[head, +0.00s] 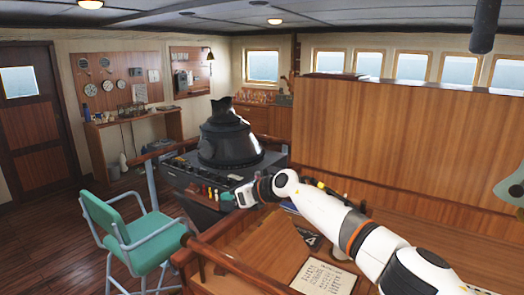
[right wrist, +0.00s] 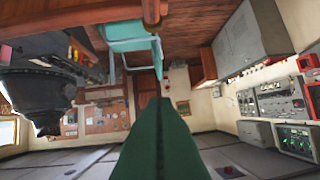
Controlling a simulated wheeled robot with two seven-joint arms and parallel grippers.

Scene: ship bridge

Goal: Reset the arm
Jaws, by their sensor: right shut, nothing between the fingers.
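My right arm (head: 335,218), white with dark joints, comes in from the lower right of the head view and reaches left over the wooden desk. My right gripper (head: 228,201) is at its end, just in front of the black console. It is shut and empty. In the right wrist view the green fingers (right wrist: 163,112) lie together, with nothing between them. That view is upside down, with the ceiling at the bottom. My left arm and gripper are not in view.
The console (head: 190,178) with a black dome (head: 228,140) stands beyond the gripper. A green chair (head: 150,232) is at left. The wooden desk (head: 265,232) holds a printed sheet (head: 322,277) below my arm. A tall wooden panel (head: 390,125) stands behind. Floor at far left is clear.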

